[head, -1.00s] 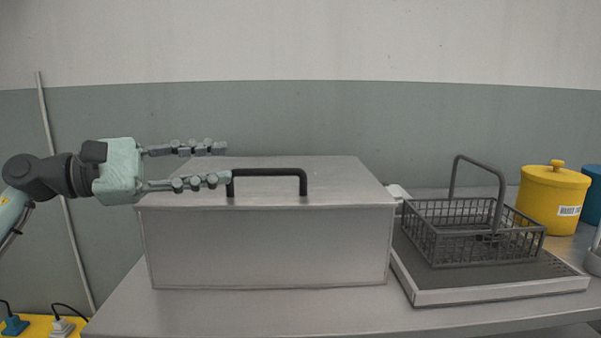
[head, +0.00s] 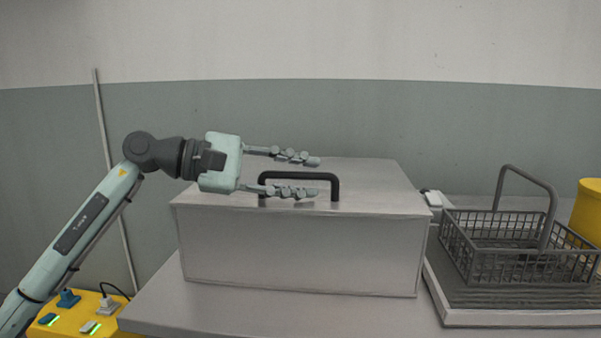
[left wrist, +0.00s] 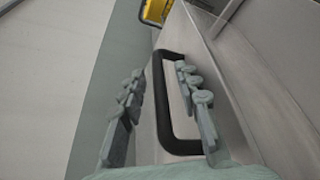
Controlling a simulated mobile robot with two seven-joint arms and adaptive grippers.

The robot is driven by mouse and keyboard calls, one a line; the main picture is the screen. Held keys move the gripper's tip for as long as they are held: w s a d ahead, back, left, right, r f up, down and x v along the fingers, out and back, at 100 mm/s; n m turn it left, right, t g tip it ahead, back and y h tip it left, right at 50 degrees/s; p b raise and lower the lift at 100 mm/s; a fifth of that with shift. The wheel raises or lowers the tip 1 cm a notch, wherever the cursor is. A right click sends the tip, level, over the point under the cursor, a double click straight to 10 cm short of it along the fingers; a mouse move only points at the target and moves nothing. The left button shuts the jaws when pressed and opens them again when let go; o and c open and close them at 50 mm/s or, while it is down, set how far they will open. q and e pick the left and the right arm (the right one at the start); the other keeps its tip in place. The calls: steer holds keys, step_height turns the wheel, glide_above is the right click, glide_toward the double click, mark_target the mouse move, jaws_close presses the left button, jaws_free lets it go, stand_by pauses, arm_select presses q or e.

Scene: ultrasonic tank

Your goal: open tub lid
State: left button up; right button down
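The metal tub (head: 300,250) stands on the bench with its flat lid (head: 370,180) closed. A black bar handle (head: 298,176) rises from the lid near its front edge. My left gripper (head: 304,177) is open, with one finger in front of the handle and the other behind it in the head view. In the left wrist view the handle (left wrist: 161,95) shows between the two spread fingers (left wrist: 168,100). I cannot tell whether either finger touches it. My right gripper is in neither view.
A dark wire basket (head: 515,265) with a raised handle sits on a tray (head: 480,318) to the right of the tub. A yellow container (head: 590,212) stands behind it. A yellow box (head: 75,318) with plugs is at lower left. The bench front (head: 230,315) is bare.

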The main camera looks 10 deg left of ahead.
arm_select(q)
steer(key=shift+c, duration=0.3)
jaws_close()
